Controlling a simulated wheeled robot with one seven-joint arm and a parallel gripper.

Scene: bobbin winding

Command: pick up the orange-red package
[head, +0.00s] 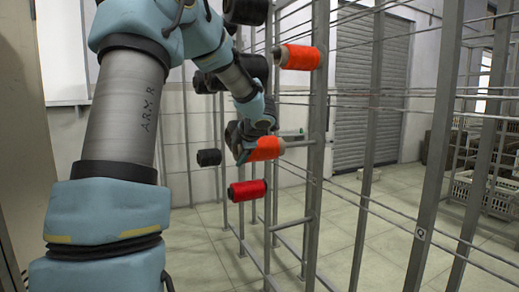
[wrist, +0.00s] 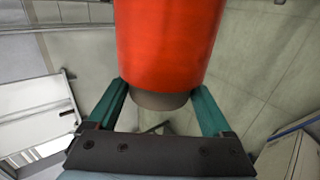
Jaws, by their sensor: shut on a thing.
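An orange-red package (head: 267,148), a wound bobbin, lies sideways at the middle of the rack in the head view. My gripper (head: 243,147) is at its left end, shut on it. A grey peg (head: 299,143) from the rack post meets its right end; I cannot tell whether the peg is still inside it. In the wrist view the package (wrist: 168,45) fills the top middle. Its grey-brown core end (wrist: 160,100) sits between the green fingers of my gripper (wrist: 160,94). The fingertips are partly hidden by the package.
Another orange-red bobbin (head: 299,57) hangs above, and a red one (head: 246,190) hangs below. Black bobbins (head: 209,157) sit to the left. Metal posts (head: 318,110) and thin rails stand close on the right. Crates (head: 487,195) lie far right. The tiled floor (head: 215,245) is open.

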